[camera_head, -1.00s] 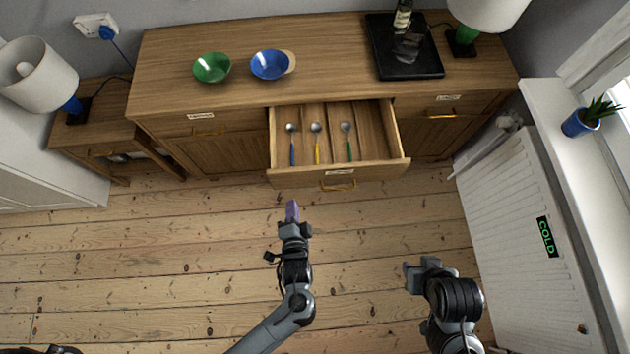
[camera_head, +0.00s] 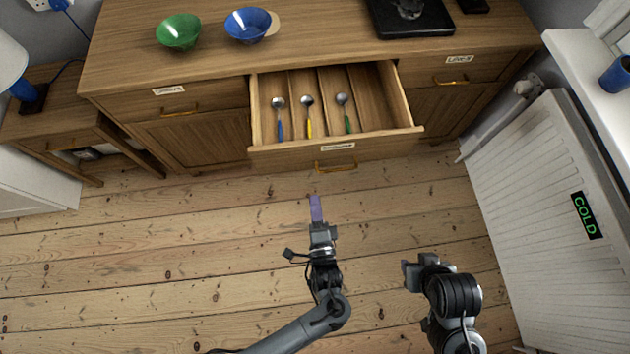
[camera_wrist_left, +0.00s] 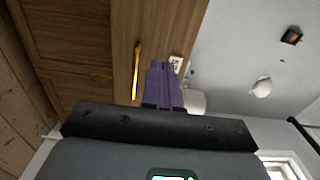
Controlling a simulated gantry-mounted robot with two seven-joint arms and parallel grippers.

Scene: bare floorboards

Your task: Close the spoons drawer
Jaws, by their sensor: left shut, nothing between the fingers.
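The spoons drawer (camera_head: 290,154) is the open middle drawer of the wooden sideboard, pulled well out. Three spoons lie in its compartments, with a blue handle (camera_head: 279,120), a yellow handle (camera_head: 308,118) and a green handle (camera_head: 344,112). A brass handle (camera_head: 337,167) and a label are on its front. My left gripper (camera_head: 315,200) has purple fingers, shut and empty, in front of the drawer and apart from it. It also shows in the left wrist view (camera_wrist_left: 165,82), with a brass handle behind it. My right gripper (camera_head: 406,268) is farther back on the right; its jaws are unclear.
A green bowl (camera_head: 179,32), a blue bowl (camera_head: 248,25) and a black tray (camera_head: 412,20) are on the sideboard top. A white radiator (camera_head: 530,190) stands at the right. The floorboards before the drawer are clear.

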